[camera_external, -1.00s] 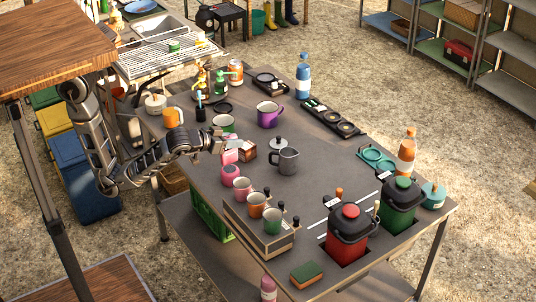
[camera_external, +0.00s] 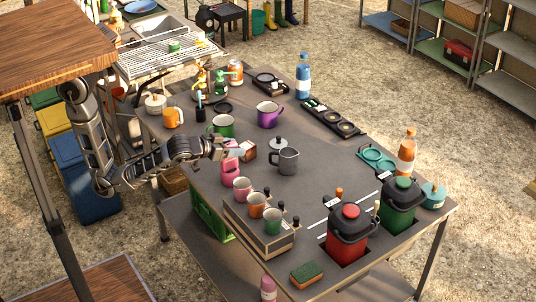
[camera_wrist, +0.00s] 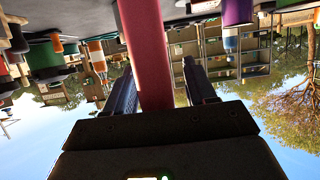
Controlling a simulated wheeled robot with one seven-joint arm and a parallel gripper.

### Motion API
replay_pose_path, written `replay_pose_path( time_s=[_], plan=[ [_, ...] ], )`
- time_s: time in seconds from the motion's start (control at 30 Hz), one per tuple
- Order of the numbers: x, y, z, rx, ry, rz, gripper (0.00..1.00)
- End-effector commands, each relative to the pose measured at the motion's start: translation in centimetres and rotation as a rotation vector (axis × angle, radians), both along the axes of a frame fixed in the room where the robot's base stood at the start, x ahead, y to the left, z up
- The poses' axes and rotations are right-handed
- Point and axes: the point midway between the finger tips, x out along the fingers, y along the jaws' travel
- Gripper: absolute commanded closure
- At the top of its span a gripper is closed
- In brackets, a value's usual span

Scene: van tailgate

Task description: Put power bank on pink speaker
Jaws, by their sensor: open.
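My gripper (camera_external: 220,148) is over the left side of the grey table, beside a small pink item with a pale face (camera_external: 232,149). A rounded pink object (camera_external: 229,173), which looks like the pink speaker, stands just in front of it. In the wrist view my gripper (camera_wrist: 157,66) has its two fingers apart, with a long dark-pink object (camera_wrist: 143,35) showing between them; I see no finger closed on it. I cannot tell which pink thing this is. I cannot pick out the power bank for certain. A small brown box (camera_external: 249,153) lies right of the gripper.
A grey pitcher (camera_external: 288,160) stands to the right and a green mug (camera_external: 222,125) just behind the gripper. A cup rack (camera_external: 262,240) with several cups is in front. Red (camera_external: 347,240) and green (camera_external: 398,210) canisters stand at the right. The wrist view is upside down.

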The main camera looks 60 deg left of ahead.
Motion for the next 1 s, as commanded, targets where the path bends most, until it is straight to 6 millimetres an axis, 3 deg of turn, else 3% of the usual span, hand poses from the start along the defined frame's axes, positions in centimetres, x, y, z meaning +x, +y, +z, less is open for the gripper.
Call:
replay_pose_path(
  time_s=[0.13, 0.27, 0.7, 1.0],
  plan=[
    [-0.1, 0.0, 0.4, 0.000, -0.001, -0.001, 0.45],
    [-1.6, -0.1, 0.9, -0.001, -0.001, -0.002, 0.45],
    [-9.4, 0.0, 4.1, -0.002, 0.000, -0.001, 0.45],
    [-11.1, 0.0, 4.9, 0.000, 0.000, -0.001, 0.45]
  ],
)
